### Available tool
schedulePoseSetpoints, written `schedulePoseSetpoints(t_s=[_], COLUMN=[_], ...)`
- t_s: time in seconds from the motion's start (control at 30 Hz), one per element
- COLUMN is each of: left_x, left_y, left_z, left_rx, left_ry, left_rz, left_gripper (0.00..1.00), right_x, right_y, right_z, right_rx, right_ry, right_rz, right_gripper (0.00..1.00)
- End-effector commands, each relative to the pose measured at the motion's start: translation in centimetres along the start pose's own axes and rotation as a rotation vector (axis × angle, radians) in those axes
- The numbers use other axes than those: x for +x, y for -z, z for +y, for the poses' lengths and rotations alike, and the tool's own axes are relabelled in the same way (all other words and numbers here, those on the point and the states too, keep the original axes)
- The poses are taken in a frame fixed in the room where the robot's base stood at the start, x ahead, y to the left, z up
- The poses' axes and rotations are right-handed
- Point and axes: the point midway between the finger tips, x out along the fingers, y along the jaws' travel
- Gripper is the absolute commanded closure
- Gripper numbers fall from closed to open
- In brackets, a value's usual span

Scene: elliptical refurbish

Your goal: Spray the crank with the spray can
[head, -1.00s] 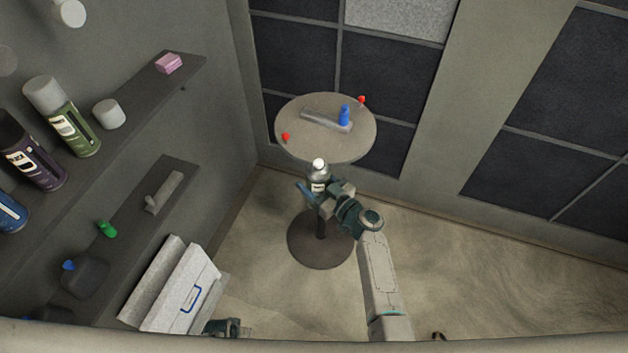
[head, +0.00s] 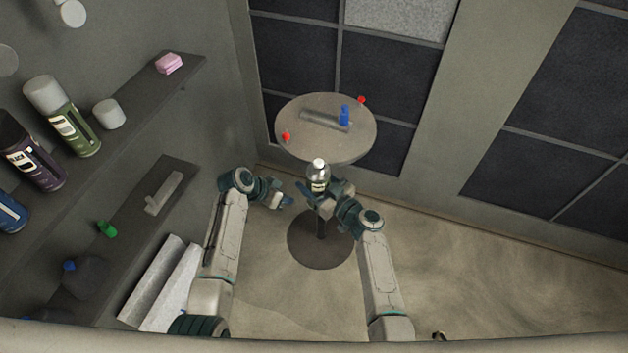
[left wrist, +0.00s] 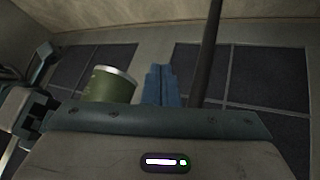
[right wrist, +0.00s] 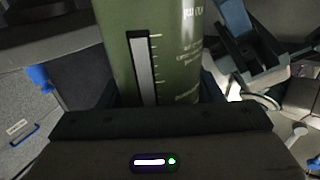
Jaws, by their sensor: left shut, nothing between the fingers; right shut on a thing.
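The crank (head: 321,118), a grey bar with a blue handle (head: 344,115) standing at its right end, lies on the round table. The spray can (head: 318,181) has a pale top and dark green body. My right gripper (head: 318,196) is shut around it and holds it upright in front of the table's near edge. The can's green body fills the middle of the right wrist view (right wrist: 160,55) and shows in the left wrist view (left wrist: 110,86). My left gripper (head: 286,201) is shut and empty, just left of the can. Its closed blue-grey fingers show in the left wrist view (left wrist: 161,86).
The round table (head: 350,145) also carries two red knobs (head: 286,136) (head: 361,99). Shelves along the left wall hold several spray cans (head: 62,116), a pink block (head: 168,63), a grey bar (head: 164,193) and a green piece (head: 107,229). The floor to the right is clear.

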Motion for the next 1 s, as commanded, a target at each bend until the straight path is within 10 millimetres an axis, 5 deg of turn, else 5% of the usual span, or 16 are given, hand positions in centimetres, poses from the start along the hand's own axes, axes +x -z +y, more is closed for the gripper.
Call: schedulePoseSetpoints(t_s=[0.2,0.43,0.7,1.0], left_x=[-5.9,-11.4,-13.6,-12.3], left_y=[9.2,15.4,17.2,16.2], left_z=[2.6,7.2,11.3,11.2], left_rx=[0.221,0.458,0.589,0.595], left_ry=[-0.089,-0.177,-0.237,-0.242], left_rz=[0.094,0.169,0.194,0.193], left_gripper=[1.0,1.0,1.0,1.0], right_x=[0.0,0.0,0.0,0.0], right_y=[0.1,0.1,0.1,0.1], right_z=[0.0,0.0,0.0,0.0], right_rx=[-0.001,-0.001,0.0,0.0], right_ry=[0.0,0.0,0.0,0.0], right_rz=[0.002,0.002,0.002,0.002], right_gripper=[0.68,0.68,0.68,0.68])
